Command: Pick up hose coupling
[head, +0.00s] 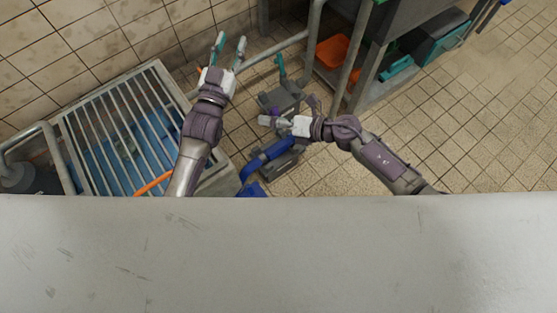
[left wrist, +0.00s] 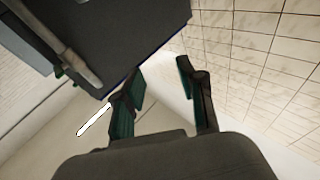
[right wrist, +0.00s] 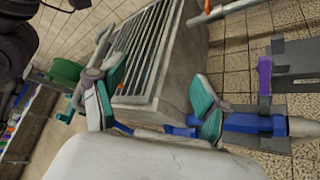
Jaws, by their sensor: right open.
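I cannot pick out the hose coupling with certainty in any view. A purple part (right wrist: 264,75) on a grey fitting shows at the right of the right wrist view, apart from my fingers. My right gripper (head: 273,121) is over the blue pipe and pump assembly (head: 277,155) in the head view. In the right wrist view its teal fingers (right wrist: 158,78) are spread with nothing held between them. My left gripper (head: 230,45) is raised near the tiled wall, its fingers apart and empty; they also show open in the left wrist view (left wrist: 160,70).
A metal grating (head: 110,125) over a blue basin lies at the left, with an orange hose (head: 153,182) at its edge. A grey rail runs behind the pump. A metal shelf with an orange bin (head: 335,52) stands at the back right. The tiled floor (head: 480,110) at right is clear.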

